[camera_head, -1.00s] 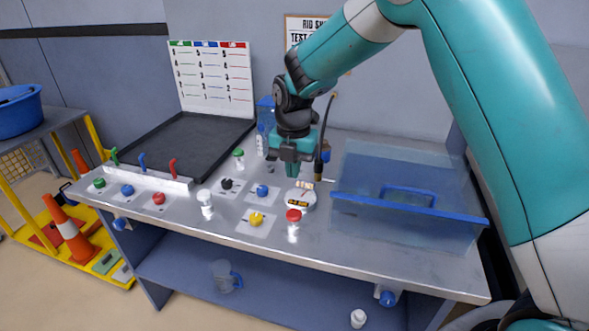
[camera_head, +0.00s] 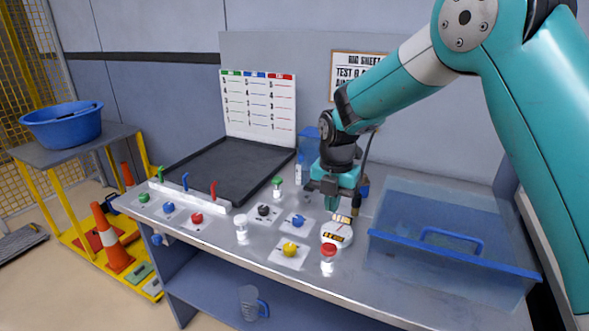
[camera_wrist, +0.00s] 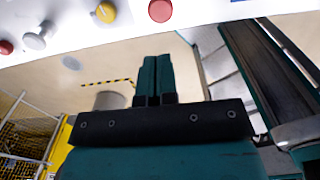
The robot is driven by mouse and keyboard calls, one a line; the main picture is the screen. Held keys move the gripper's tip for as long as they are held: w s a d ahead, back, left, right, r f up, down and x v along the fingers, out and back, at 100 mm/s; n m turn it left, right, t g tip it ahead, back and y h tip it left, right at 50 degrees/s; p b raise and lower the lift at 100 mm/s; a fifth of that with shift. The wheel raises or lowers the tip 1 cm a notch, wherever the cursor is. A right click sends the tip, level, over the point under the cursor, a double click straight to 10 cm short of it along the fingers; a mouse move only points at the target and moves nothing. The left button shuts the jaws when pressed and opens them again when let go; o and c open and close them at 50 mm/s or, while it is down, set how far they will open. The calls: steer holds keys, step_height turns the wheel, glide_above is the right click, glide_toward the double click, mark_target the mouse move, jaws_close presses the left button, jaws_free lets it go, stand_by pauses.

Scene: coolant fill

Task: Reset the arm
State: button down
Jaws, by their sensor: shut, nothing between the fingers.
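My arm reaches in from the right in the head view. My gripper (camera_head: 332,203) points down above the workbench (camera_head: 375,290), just behind a round white device (camera_head: 337,233) with a small display. In the wrist view my gripper (camera_wrist: 154,62) shows its two teal fingers pressed together with nothing between them. Whether the fingertips touch anything below is hard to tell in the head view.
A clear blue bin (camera_head: 450,235) stands at the right. A black tray (camera_head: 225,170) is behind.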

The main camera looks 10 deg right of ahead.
steer(key=s+a+r+m+y, duration=0.1)
steer(key=s+r+m, duration=0.3)
steer(key=s+m, duration=0.3)
steer(key=s+a+r+m+y, duration=0.1)
steer(key=s+r+m, duration=0.3)
steer(key=s, duration=0.9)
steer(key=s+a+r+m+y, duration=0.1)
steer(key=s+r+m, duration=0.3)
steer(key=s+m, duration=0.6)
steer(key=shift+s+a+r+m+y, duration=0.25)
steer(key=shift+s+m+y, duration=0.15)
steer(key=shift+y, duration=0.2)
